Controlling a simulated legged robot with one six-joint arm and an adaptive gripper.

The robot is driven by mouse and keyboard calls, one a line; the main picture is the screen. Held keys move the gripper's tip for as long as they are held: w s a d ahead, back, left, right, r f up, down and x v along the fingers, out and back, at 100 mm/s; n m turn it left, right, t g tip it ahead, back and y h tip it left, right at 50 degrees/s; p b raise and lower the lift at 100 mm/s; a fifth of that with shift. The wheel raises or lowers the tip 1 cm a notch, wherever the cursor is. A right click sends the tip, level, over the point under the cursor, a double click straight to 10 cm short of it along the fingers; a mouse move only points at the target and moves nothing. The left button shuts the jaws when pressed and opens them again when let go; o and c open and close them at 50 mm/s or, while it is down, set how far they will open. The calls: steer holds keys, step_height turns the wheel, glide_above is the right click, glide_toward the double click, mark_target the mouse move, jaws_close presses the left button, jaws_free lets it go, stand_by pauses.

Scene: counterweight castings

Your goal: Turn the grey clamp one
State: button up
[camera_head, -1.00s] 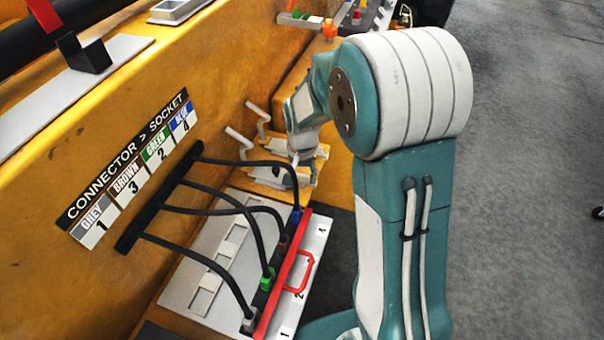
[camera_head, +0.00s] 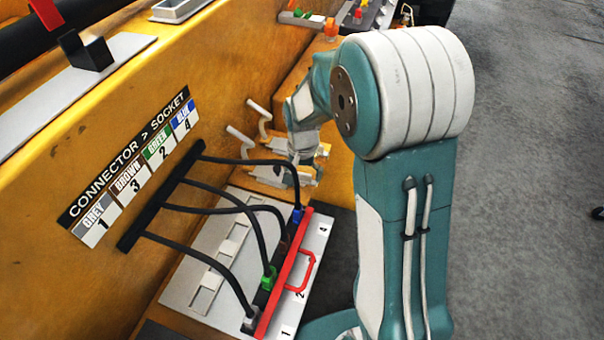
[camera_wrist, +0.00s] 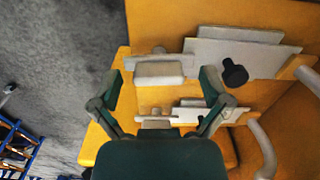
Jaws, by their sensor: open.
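Two pale grey clamps sit on the yellow ledge in the head view, one farther (camera_head: 259,110) and one nearer (camera_head: 239,136), each with a raised bar handle. I see no number on them, so I cannot tell which is clamp one. In the wrist view, the clamp handles (camera_wrist: 263,148) (camera_wrist: 306,80) curve along the right side. My gripper (camera_wrist: 161,82) is open, and a pale block (camera_wrist: 159,73) shows between its fingers. I cannot tell whether they touch it. In the head view, my gripper (camera_head: 296,172) is low over the clamp plates, partly hidden by my arm.
A black knob (camera_wrist: 234,73) rises from a pale plate. A panel (camera_head: 215,262) with cables, coloured connectors and a red handle (camera_head: 308,270) lies nearer. A connector-socket sign (camera_head: 125,170) is on the yellow wall. Grey floor (camera_head: 530,180) is open at right.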

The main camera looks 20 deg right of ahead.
mark_target(302, 173)
step_height(302, 173, up, 12)
stand_by(0.4)
steer(key=shift+f, duration=0.1)
